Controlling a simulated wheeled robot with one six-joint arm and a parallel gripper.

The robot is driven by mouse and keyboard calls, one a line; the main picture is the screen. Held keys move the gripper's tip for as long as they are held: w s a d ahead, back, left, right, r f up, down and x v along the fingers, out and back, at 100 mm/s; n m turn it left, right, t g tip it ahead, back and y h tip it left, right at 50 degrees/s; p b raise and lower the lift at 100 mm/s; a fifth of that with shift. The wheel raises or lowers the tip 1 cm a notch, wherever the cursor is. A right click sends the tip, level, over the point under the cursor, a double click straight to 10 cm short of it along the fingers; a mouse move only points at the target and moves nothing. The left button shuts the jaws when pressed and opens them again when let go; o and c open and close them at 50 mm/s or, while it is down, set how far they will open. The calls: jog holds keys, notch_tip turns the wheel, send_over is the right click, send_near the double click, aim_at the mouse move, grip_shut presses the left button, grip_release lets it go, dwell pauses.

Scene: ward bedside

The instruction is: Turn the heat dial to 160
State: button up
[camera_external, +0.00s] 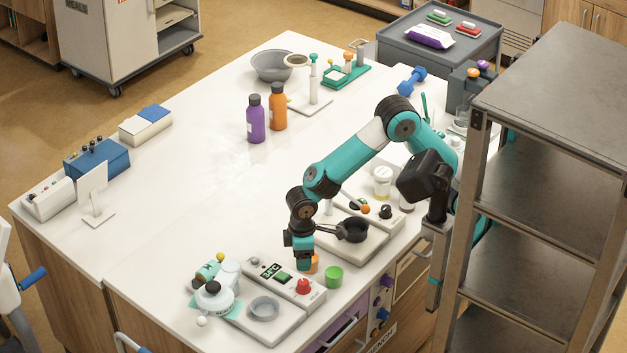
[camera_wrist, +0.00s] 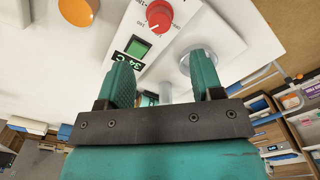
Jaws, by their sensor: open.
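A red round dial (camera_external: 303,287) sits on a white control unit (camera_external: 262,272) at the front of the counter. The dial also shows at the top of the wrist view (camera_wrist: 160,15), with small marks on the panel beside it that I cannot read surely. A green-lit square (camera_wrist: 137,48) and a small display that seems to read 34 C (camera_wrist: 132,66) are next to it. My gripper (camera_wrist: 160,70) is open and empty, its teal fingers apart. In the external view my gripper (camera_external: 303,264) points down above the unit's far edge, apart from the dial.
A grey dish (camera_external: 264,307) lies on the unit's plate. An orange cup (camera_external: 312,264) and a green cup (camera_external: 333,277) stand close by. A dark pan (camera_external: 351,230) sits on a hotplate with a black knob (camera_external: 386,211). A metal shelf (camera_external: 545,150) stands right. The counter's middle is clear.

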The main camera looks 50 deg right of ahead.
notch_tip(320, 180, up, 7)
jog(key=shift+r, duration=0.15)
jog(key=d+r+m+y, duration=0.15)
jog(key=d+r, duration=0.25)
jog(key=d, duration=1.2)
jog(key=s+d+y, duration=0.2)
jog(key=s+d, duration=0.5)
jog(key=s, duration=0.1)
jog(key=shift+d+f+y, duration=0.25)
jog(key=shift+f+y, duration=0.05)
jog(key=shift+y, duration=0.05)
jog(key=shift+m, duration=0.25)
dwell(1.3)
